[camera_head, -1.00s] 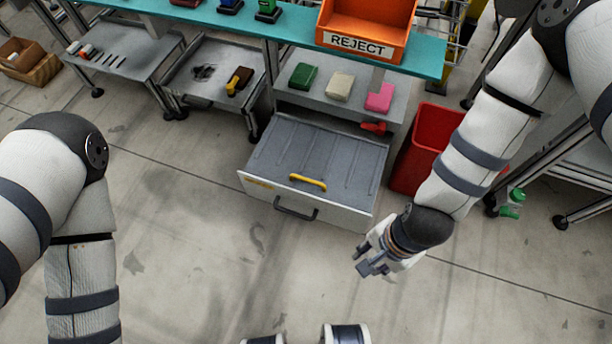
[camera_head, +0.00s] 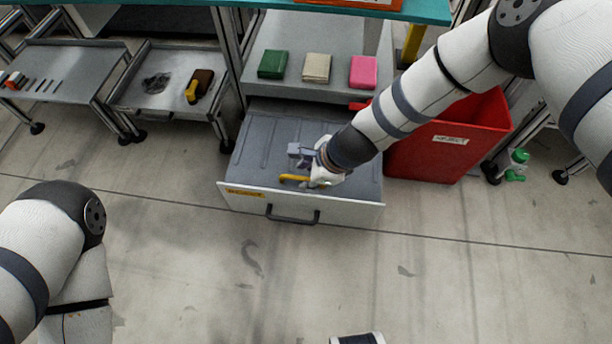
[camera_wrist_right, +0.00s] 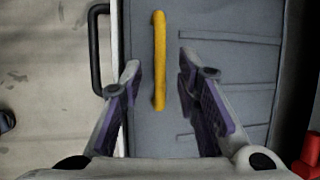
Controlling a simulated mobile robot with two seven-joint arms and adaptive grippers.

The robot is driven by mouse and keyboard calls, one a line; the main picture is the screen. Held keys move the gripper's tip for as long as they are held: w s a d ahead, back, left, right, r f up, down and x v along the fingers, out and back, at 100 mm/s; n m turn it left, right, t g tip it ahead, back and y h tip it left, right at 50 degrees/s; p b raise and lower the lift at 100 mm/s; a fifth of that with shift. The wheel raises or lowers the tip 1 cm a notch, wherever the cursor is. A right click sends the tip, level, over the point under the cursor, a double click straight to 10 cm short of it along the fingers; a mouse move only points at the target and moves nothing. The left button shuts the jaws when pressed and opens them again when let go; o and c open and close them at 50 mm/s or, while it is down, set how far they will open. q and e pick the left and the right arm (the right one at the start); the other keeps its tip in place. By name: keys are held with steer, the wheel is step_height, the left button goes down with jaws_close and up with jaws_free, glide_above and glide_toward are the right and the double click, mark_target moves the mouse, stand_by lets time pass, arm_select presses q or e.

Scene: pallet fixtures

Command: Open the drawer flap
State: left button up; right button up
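The drawer (camera_head: 230,196) is pulled out below the bench, with a black handle (camera_head: 293,217) on its white front. A grey ribbed flap (camera_head: 258,140) covers its top and lies flat. A yellow handle (camera_head: 291,178) is fixed on the flap near the front edge. My right gripper (camera_head: 305,158) is over the flap beside the yellow handle. In the right wrist view, its fingers (camera_wrist_right: 160,95) are apart, with the yellow handle (camera_wrist_right: 159,60) in line with the gap between them. I cannot tell whether they touch it.
A red reject bin (camera_head: 430,160) stands right of the drawer. Green (camera_head: 272,64), beige (camera_head: 317,68) and pink (camera_head: 363,72) blocks sit on the shelf above. A red item (camera_head: 359,105) lies by the drawer's back right.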

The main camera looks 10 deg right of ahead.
steer(key=shift+w+a+f, duration=0.2)
steer(key=shift+f, duration=0.3)
jaws_close()
steer(key=shift+r, duration=0.1)
